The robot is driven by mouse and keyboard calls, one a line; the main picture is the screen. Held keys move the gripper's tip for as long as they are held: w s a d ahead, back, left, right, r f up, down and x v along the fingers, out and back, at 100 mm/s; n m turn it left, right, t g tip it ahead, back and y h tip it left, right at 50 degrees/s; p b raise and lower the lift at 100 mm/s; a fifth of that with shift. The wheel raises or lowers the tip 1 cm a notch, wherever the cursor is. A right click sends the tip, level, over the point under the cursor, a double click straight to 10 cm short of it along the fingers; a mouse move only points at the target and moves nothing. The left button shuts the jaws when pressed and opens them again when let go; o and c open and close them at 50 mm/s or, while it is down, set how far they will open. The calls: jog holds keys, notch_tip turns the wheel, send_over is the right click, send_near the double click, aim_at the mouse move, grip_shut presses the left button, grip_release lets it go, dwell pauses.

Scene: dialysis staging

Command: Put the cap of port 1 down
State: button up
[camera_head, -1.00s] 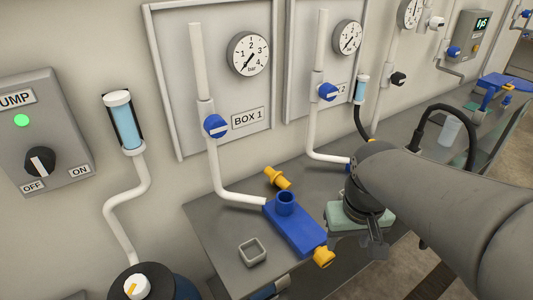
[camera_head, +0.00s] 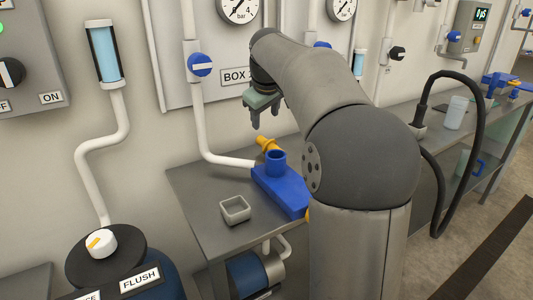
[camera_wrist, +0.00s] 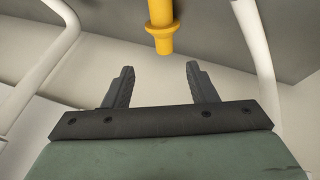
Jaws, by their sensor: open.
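My gripper (camera_head: 265,115) is in the air above and slightly behind the cap, near the wall. Its jaws are open and empty. In the wrist view the yellow cap (camera_wrist: 160,25) lies beyond the gap between my fingers (camera_wrist: 160,72), not between them. Another yellow cap (camera_head: 308,215) at the block's front end is mostly hidden by my arm.
A small square grey tray (camera_head: 235,210) stands on the bench (camera_head: 200,205) left of the block, with bare bench around it. A white pipe (camera_head: 203,135) runs down the wall to the block. A clear cup (camera_head: 456,112) stands farther right.

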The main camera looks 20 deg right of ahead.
aim_at(263, 139)
jog(key=b+x, duration=0.1)
jog(key=x, duration=0.4)
jog(key=shift+w+f, duration=0.15)
jog(key=shift+f, duration=0.25)
jog(key=b+x, duration=0.1)
jog(key=x, duration=0.4)
jog(key=shift+a+f+b, duration=0.15)
jog(key=shift+f+b, duration=0.1)
jog(key=shift+b, duration=0.15)
jog(key=shift+r, duration=0.1)
grip_shut()
